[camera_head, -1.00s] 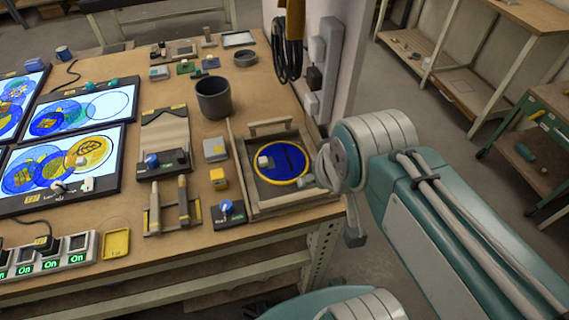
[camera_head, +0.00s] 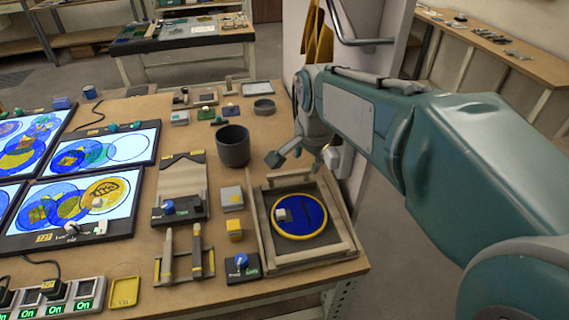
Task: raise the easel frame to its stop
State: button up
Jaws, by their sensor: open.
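The easel frame (camera_head: 341,213) is a wooden frame at the table's right front corner. It appears to lie low, close to its base. A round blue glass disc with a yellow rim (camera_head: 299,216) lies inside it, with a small whitish block (camera_head: 282,214) on the disc's left part. My gripper (camera_head: 296,161) is open and empty, its fingers spread above the far edge of the frame. It appears apart from the frame. Part of the frame's far edge is hard to make out behind the fingers.
A dark grey cup (camera_head: 233,146) stands left of my gripper. A small box with a blue knob (camera_head: 242,266) sits at the frame's front left. Lit panels (camera_head: 84,206) fill the table's left side. A pale wall post (camera_head: 376,90) rises behind my arm.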

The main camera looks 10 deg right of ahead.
aim_at(290, 173)
jog(key=w+f+m+g, duration=0.1)
jog(key=w+f+m, duration=0.5)
jog(key=w, duration=0.5)
jog(key=shift+m, duration=0.3)
jog(key=x, duration=0.9)
jog(key=shift+s+f, duration=0.1)
jog(key=shift+f, duration=0.3)
grip_shut()
